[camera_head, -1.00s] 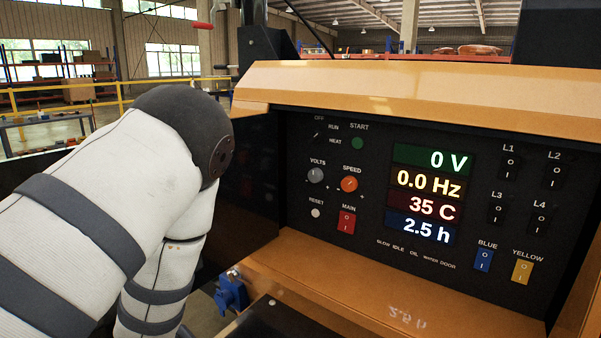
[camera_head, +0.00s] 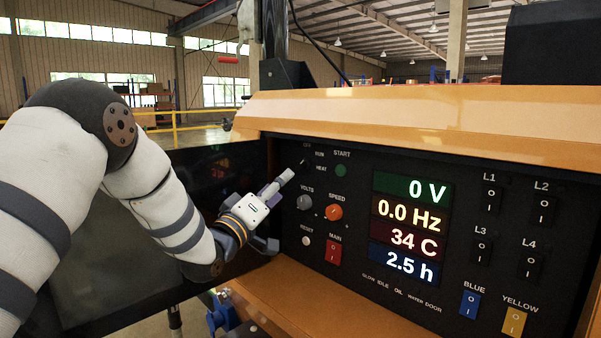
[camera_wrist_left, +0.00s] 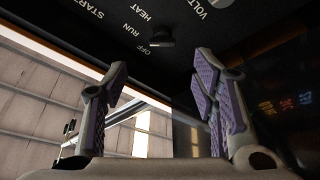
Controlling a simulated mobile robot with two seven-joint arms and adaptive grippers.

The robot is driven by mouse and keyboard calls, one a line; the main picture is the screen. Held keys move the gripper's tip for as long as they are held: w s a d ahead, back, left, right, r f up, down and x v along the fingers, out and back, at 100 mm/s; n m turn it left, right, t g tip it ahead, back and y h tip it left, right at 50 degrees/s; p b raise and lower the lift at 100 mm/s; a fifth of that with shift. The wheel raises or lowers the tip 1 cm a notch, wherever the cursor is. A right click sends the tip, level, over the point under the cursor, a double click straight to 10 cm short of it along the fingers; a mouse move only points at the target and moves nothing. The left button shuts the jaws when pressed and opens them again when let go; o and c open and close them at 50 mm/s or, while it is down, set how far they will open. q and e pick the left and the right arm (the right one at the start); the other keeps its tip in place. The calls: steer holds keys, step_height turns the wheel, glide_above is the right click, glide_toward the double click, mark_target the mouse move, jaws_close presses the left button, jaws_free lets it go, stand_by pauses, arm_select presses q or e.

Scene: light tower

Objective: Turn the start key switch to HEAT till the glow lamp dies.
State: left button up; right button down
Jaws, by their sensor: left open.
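The start key switch (camera_head: 304,163) is a small dark knob at the upper left of the black control panel (camera_head: 350,270), amid the labels OFF, RUN, HEAT and START. In the left wrist view the key switch (camera_wrist_left: 160,42) shows beyond and between my fingertips, with a gap. My left gripper (camera_head: 277,208) is at the panel's left edge, just below and left of the key. In the wrist view the left gripper (camera_wrist_left: 161,76) is open and empty, with purple finger pads. The GLOW label (camera_head: 369,277) is in the bottom row; no lit lamp shows there.
The VOLTS knob (camera_head: 304,202) and orange SPEED knob (camera_head: 334,212) sit close to my gripper. The red MAIN switch (camera_head: 333,252) is below. An orange hood (camera_head: 400,115) overhangs the panel, and an orange ledge (camera_head: 300,300) runs beneath. The display (camera_head: 408,228) reads 0 V, 34 C.

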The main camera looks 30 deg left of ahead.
mark_target(301, 166)
arm_select(q)
steer(key=x, duration=0.5)
steer(key=b+x, duration=0.1)
steer(key=x, duration=0.2)
steer(key=shift+w+f, duration=0.3)
steer(key=shift+w, duration=0.15)
steer(key=shift+w+r, duration=0.25)
steer(key=c, duration=1.2)
arm_select(e)
steer(key=shift+s+f+g, duration=0.3)
steer(key=shift+s+f, duration=0.6)
steer(key=shift+f, duration=0.05)
